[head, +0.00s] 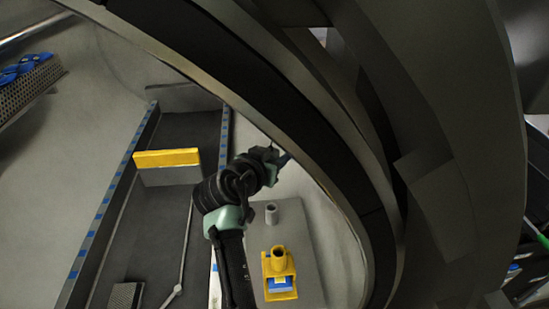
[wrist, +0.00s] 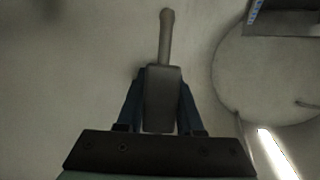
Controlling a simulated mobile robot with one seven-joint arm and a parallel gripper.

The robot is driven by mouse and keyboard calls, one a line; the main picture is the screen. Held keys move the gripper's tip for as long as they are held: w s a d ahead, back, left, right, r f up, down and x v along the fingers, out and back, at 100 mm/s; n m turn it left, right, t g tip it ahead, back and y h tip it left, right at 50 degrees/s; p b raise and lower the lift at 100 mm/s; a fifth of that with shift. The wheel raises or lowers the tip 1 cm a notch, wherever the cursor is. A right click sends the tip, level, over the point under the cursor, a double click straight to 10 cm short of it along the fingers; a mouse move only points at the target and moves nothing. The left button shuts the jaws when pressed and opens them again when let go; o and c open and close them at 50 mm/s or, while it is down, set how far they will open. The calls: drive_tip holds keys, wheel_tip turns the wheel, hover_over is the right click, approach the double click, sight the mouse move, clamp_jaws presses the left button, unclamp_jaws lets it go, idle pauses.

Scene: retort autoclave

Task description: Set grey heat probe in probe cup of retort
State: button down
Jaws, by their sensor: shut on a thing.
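The grey heat probe (wrist: 166,40) is in the wrist view, with a blocky grey body between the fingers and a slim, round-ended rod pointing away. My gripper (wrist: 161,88) is shut on its body, with dark blue fingers on both sides. In the head view my gripper (head: 281,159) is over the chamber interior, beyond a small grey cup (head: 271,214) on a grey plate. A yellow fixture with an upright yellow cup (head: 278,259) stands nearer on that plate. I cannot tell which of the two is the probe cup. The probe is not clear in the head view.
The retort's thick dark rim (head: 300,110) curves close to the right of my arm. A dark channel with blue-marked rails (head: 102,215) runs on the left, holding a yellow-topped block (head: 167,160). A perforated rack (head: 30,87) with blue items is at upper left.

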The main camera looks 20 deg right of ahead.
drive_tip(key=shift+f+b, duration=4.2)
drive_tip(key=shift+f, duration=1.35)
drive_tip(key=shift+f+b, duration=0.45)
drive_tip(key=shift+c, duration=2.3)
unclamp_jaws()
drive_tip(key=p+v, duration=0.1)
drive_tip(key=v, duration=1.2)
